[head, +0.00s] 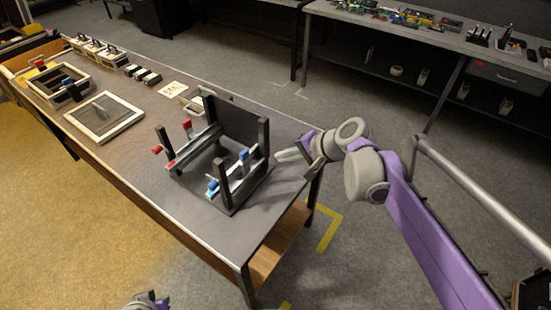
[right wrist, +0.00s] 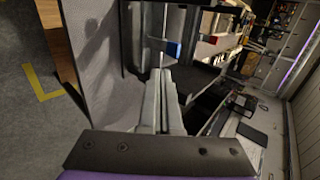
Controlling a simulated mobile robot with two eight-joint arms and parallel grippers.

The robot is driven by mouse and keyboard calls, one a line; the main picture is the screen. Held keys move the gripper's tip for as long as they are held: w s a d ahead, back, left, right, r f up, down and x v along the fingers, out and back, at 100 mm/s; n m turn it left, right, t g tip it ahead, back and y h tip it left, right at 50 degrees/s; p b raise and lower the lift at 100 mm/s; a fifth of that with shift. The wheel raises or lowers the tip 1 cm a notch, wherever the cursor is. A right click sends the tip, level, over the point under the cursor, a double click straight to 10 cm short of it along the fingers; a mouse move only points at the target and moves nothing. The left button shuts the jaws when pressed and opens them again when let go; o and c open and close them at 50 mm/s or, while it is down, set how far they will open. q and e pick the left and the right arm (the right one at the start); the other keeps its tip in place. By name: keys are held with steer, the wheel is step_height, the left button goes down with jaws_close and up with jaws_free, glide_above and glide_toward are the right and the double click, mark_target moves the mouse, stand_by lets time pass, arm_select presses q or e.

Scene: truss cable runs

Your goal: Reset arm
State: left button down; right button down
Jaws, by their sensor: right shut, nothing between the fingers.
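My right gripper (head: 284,155) is at the right edge of the long table in the head view, beside the dark truss fixture. Its fingers (right wrist: 163,103) are shut with nothing between them in the right wrist view, pointing toward the fixture. The truss fixture (head: 233,204) has dark posts, pale rails and red and blue clamps. A blue clamp (head: 212,186) sits on its near rail; a blue part (right wrist: 173,50) shows just beyond my fingertips in the wrist view. A small purple and grey piece of my left arm (head: 148,301) shows at the bottom edge; the left gripper's fingers are not visible.
The long grey table (head: 150,165) also holds a framed panel (head: 104,118), an open tray with a clamp (head: 61,84) and several small blocks farther left. A workbench (head: 400,28) with tools stands at the back right. Open floor lies between them.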

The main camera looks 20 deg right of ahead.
steer(key=s+f+n+g+h+p, duration=0.1)
steer(key=s+f+n+h, duration=0.2)
steer(key=s, duration=0.8)
steer(key=s+f+n+g+h+p, duration=0.1)
steer(key=s+f+n+h, duration=0.2)
steer(key=s+f+n, duration=0.3)
steer(key=s+n, duration=0.1)
steer(key=s, duration=0.4)
steer(key=shift+a+f+p, duration=0.15)
steer(key=shift+a+p, duration=0.15)
steer(key=shift+a, duration=0.1)
